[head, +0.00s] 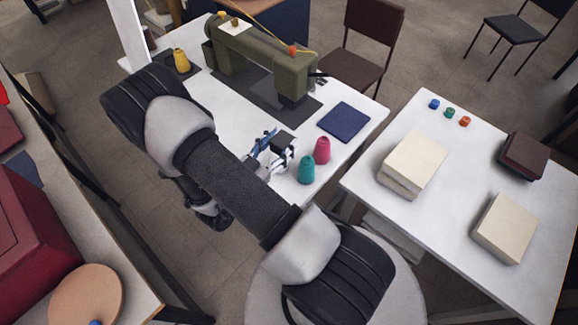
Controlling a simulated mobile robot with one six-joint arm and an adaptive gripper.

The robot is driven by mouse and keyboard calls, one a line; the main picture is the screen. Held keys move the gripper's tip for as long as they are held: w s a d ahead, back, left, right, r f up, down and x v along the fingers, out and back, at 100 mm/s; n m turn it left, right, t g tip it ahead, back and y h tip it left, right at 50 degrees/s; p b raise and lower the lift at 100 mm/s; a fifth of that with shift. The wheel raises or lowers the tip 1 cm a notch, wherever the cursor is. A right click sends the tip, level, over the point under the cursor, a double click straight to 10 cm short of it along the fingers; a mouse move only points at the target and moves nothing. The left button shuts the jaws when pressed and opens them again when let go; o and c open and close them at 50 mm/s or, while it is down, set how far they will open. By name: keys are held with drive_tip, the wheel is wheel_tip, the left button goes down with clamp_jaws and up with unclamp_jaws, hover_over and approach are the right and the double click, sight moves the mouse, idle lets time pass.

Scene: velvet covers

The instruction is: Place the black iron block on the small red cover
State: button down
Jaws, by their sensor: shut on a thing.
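My gripper (274,150) is over the white sewing table, shut on a small black block (285,141); the arm partly hides the gripper's base. I cannot tell whether the block still touches the table. Several red pieces show at the left edge, cut off by the picture: a large crimson cover (38,232), a smaller dark red piece (8,133) beyond it and a bright red bit (3,94) farther back. I cannot tell which is the small red cover.
Teal (306,169) and pink (322,150) thread cones stand right beside my gripper. A navy cloth (343,122) and an olive sewing machine (252,58) are farther back. The right table (455,190) holds cream and brown stacks. A round tan piece (87,294) lies on the left table.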

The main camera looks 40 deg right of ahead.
drive_tip(key=s+g, duration=0.1)
drive_tip(key=s+f+m+g, duration=0.1)
drive_tip(key=shift+s+f, duration=0.3)
drive_tip(key=shift+s, duration=0.1)
wheel_tip(320, 180, down, 14)
drive_tip(key=b, duration=0.4)
drive_tip(key=shift+d+r, duration=0.1)
drive_tip(key=shift+r, duration=0.1)
drive_tip(key=shift+f+b, duration=0.7)
drive_tip(key=shift+f, duration=1.7)
drive_tip(key=shift+f, duration=0.2)
drive_tip(key=c, duration=0.7)
unclamp_jaws()
drive_tip(key=shift+c, duration=0.2)
